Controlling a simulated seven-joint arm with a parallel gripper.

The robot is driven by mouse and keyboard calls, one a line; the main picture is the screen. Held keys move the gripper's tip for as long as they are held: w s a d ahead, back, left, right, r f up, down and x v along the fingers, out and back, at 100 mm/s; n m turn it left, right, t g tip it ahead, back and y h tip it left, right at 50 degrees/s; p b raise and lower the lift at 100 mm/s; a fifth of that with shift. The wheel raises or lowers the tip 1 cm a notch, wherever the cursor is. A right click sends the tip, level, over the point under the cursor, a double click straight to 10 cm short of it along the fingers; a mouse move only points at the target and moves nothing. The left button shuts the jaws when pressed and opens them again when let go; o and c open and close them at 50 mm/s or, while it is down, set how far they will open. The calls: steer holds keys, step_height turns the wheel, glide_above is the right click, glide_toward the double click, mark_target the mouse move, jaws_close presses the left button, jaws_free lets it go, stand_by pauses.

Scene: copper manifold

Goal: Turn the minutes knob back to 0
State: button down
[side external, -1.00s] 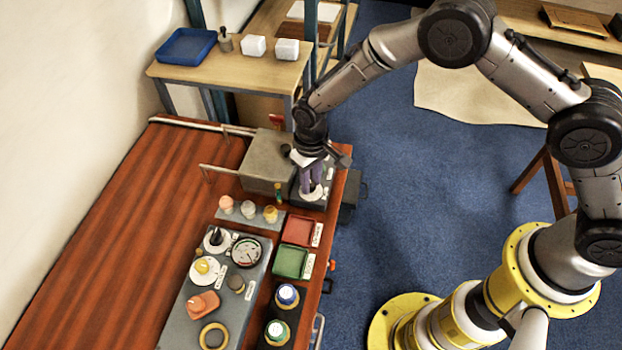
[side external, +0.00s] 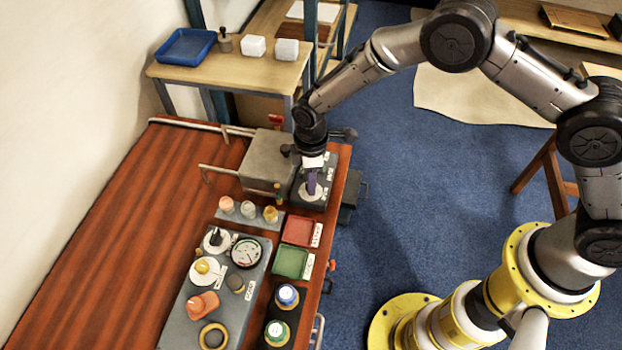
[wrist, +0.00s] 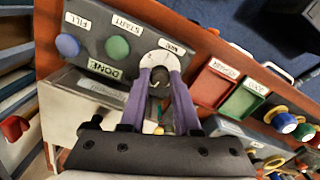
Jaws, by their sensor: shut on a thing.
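The minutes knob (wrist: 160,76) is a small dark grip on a white round dial (wrist: 172,58) with a label reading "MIN". The dial also shows in the side view (side external: 304,195), on the grey panel at the table's right edge. My gripper (wrist: 160,80) points down over the dial, its two purple fingers on either side of the knob and shut on it. In the side view my gripper (side external: 311,182) appears nearly edge-on and hides most of the knob. The exact number the knob points to is too small to read.
On the same panel are a blue FILL button (wrist: 68,45) and a green START button (wrist: 117,47). A grey metal box (side external: 268,160) stands close to the left. Red (side external: 298,231) and green (side external: 290,262) trays and a second panel of knobs (side external: 185,325) lie nearer the camera.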

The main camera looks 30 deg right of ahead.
steer(key=shift+n, duration=1.3)
steer(key=c, duration=0.6)
jaws_free()
steer(key=shift+r, duration=0.1)
step_height(320, 180, up, 14)
steer(key=shift+f, duration=0.15)
